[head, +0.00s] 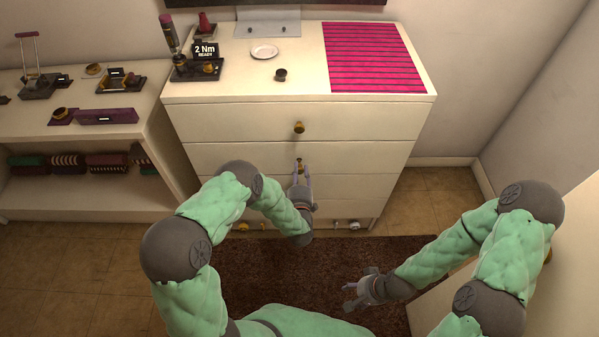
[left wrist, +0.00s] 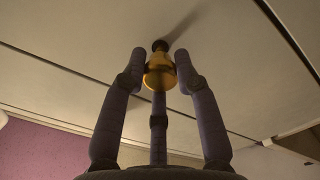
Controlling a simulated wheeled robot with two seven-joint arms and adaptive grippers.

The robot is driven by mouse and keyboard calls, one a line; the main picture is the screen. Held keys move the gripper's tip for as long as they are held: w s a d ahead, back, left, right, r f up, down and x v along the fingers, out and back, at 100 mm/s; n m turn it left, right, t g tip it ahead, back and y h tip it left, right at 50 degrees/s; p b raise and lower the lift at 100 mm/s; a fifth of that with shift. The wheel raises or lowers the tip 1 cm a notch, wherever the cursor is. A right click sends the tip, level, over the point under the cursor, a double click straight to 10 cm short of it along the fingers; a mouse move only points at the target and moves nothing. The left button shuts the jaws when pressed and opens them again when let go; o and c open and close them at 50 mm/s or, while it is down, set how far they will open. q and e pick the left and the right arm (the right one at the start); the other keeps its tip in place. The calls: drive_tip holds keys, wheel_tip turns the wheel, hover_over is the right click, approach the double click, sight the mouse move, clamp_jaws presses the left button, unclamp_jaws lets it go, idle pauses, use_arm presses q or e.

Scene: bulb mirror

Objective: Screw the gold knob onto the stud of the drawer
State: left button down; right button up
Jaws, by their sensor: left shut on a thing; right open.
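The white chest of drawers (head: 372,121) stands ahead. My left gripper (head: 301,170) is at the front of a middle drawer, shut on a gold knob (head: 299,162). In the left wrist view the gold knob (left wrist: 160,72) sits between the fingertips of my left gripper (left wrist: 160,75), its dark end at or very near the drawer face (left wrist: 95,30). The stud is hidden, and I cannot tell whether the knob is threaded on it. Another gold knob (head: 299,127) is on the drawer above. My right gripper (head: 361,290) is open and empty, low over the dark rug.
On the chest top are a tool stand with a "2 Nm READY" display (head: 206,50), a white dish (head: 264,51), a small dark cup (head: 280,75) and a magenta striped mat (head: 372,57). A shelf unit (head: 75,136) stands left. Brown rug (head: 250,265) covers the floor in front.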

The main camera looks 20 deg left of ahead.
use_arm(q)
drive_tip(key=shift+x, duration=0.95)
idle(0.3)
drive_tip(key=c, duration=0.9)
unclamp_jaws()
drive_tip(key=shift+o, duration=0.2)
drive_tip(key=v, duration=1.2)
